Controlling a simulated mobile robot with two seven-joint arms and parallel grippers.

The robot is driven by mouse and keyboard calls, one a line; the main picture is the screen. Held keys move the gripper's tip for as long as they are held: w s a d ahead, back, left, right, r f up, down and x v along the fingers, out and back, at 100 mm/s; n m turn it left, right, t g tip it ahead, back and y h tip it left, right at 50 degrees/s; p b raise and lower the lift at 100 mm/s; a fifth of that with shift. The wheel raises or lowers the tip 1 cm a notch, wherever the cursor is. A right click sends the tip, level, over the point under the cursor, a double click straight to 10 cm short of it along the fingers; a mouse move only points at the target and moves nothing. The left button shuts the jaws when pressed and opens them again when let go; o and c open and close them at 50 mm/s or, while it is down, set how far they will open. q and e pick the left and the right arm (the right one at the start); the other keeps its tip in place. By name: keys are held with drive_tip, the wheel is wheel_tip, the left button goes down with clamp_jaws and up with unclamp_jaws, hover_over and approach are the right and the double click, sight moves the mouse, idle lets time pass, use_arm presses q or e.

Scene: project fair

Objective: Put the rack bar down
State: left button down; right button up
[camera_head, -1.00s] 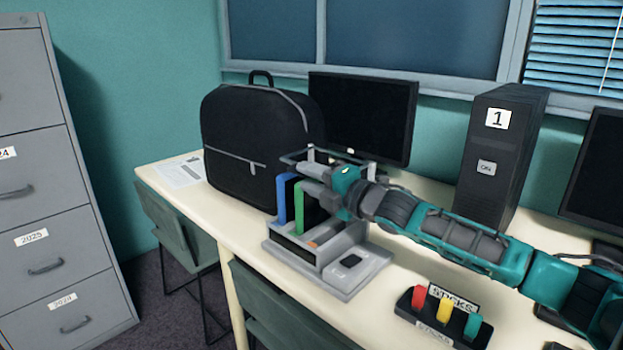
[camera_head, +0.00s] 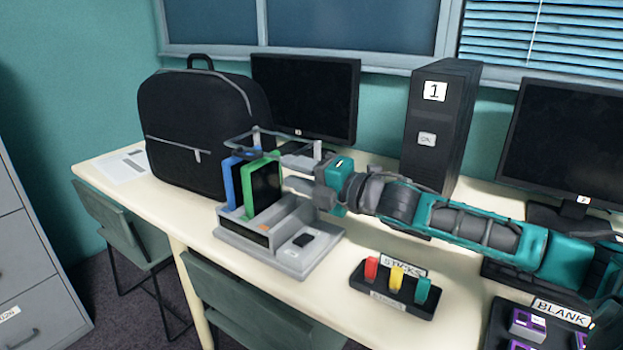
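The grey drive rack (camera_head: 290,255) stands on the cream desk, with a blue-edged drive (camera_head: 231,180) and a green-edged drive (camera_head: 262,185) upright side by side in it. The rack bar (camera_head: 240,138), a thin grey frame, sits raised above the tops of the drives. My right gripper (camera_head: 288,172) comes in from the right and points left, beside the green drive and just below the bar's level. Its two fingers look apart with nothing seen between them. Whether a finger touches the bar is unclear. My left gripper is out of view.
A black backpack (camera_head: 190,120) and a monitor (camera_head: 305,98) stand behind the rack. A black tower marked 1 (camera_head: 437,120) is behind my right arm. A stick holder (camera_head: 392,290) and a tray marked BLANK (camera_head: 497,335) are at the front right.

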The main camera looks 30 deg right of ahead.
drive_tip(key=v, duration=0.3)
idle(0.4)
idle(0.5)
